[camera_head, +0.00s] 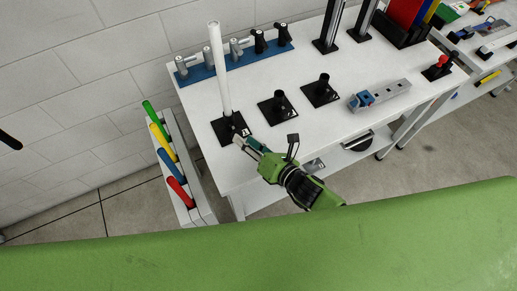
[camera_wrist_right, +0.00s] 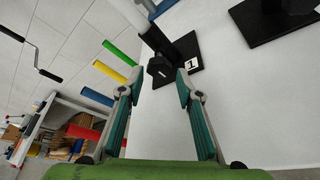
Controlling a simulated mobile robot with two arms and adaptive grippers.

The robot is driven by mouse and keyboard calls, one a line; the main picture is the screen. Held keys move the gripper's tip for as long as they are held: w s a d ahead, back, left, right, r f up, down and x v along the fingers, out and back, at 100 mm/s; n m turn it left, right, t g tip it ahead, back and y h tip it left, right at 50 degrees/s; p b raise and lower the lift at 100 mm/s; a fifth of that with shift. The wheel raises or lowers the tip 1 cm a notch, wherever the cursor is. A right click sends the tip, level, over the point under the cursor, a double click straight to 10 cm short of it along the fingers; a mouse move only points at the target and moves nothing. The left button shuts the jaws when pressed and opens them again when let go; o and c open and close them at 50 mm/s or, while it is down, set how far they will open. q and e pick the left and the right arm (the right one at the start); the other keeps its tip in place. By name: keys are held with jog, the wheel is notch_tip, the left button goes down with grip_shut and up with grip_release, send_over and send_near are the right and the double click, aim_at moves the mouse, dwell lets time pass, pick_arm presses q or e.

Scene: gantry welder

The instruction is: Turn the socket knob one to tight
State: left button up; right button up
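Socket one is a black square base (camera_head: 230,128) at the table's near left corner, with a tall white tube (camera_head: 219,70) standing upright in it. In the right wrist view its base (camera_wrist_right: 204,52) carries a white label "1", and a black knob (camera_wrist_right: 158,67) sticks out from the socket towards me. My right gripper (camera_head: 240,142) is just in front of socket one. In the right wrist view my right gripper (camera_wrist_right: 156,90) is open, and the knob shows ahead, between the fingertips and apart from them. My left gripper is in neither view.
Two more black sockets (camera_head: 279,107) (camera_head: 321,90) stand empty to the right on the white table (camera_head: 300,133). A blue rack (camera_head: 240,62) of fittings lies behind. A holder with coloured rods (camera_head: 166,143) stands beside the table's left edge.

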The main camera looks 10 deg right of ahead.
jog(key=v, duration=0.6)
jog(key=shift+s+d, duration=0.2)
jog(key=shift+s, duration=0.15)
jog(key=shift+s+r, duration=0.1)
jog(key=shift+r, duration=0.05)
